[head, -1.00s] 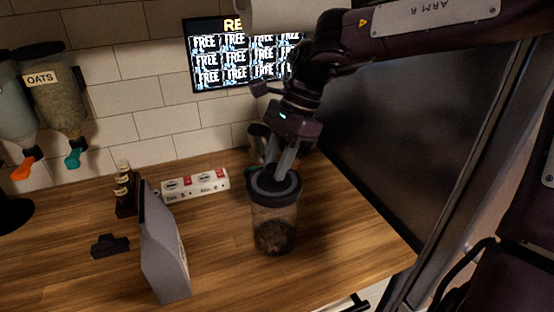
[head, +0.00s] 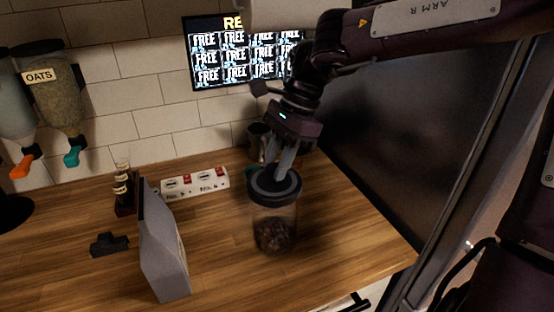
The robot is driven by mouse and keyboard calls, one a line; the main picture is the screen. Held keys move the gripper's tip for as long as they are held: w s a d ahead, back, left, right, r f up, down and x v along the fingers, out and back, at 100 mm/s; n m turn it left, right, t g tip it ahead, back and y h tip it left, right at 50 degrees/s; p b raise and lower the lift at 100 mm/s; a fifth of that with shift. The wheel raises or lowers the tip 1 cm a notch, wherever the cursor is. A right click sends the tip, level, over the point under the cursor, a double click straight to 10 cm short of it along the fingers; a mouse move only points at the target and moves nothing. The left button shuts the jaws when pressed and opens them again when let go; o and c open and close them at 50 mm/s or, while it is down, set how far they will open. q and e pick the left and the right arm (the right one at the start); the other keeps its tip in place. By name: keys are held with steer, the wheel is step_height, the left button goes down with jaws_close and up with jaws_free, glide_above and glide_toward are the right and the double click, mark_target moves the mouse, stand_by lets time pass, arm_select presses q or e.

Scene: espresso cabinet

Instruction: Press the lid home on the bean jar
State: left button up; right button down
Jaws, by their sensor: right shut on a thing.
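The clear bean jar (head: 274,225) stands upright on the wooden counter, with dark beans at its bottom. Its dark round lid (head: 262,197) sits at the jar's mouth and looks level. I cannot tell from this view whether the lid is fully seated. My right gripper (head: 279,178) points down from above, with its fingers shut on the middle of the lid. The fingertips partly hide the top of the lid. My left gripper is not in view.
A dark panel (head: 400,130) rises at right. Counter right of the jar is clear.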

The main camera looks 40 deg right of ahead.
stand_by(0.3)
steer(key=c, duration=1)
jaws_free()
steer(key=shift+o, duration=0.3)
steer(key=o, duration=0.4)
steer(key=shift+r, duration=0.1)
steer(key=shift+r+p, duration=3.35)
steer(key=shift+r, duration=0.55)
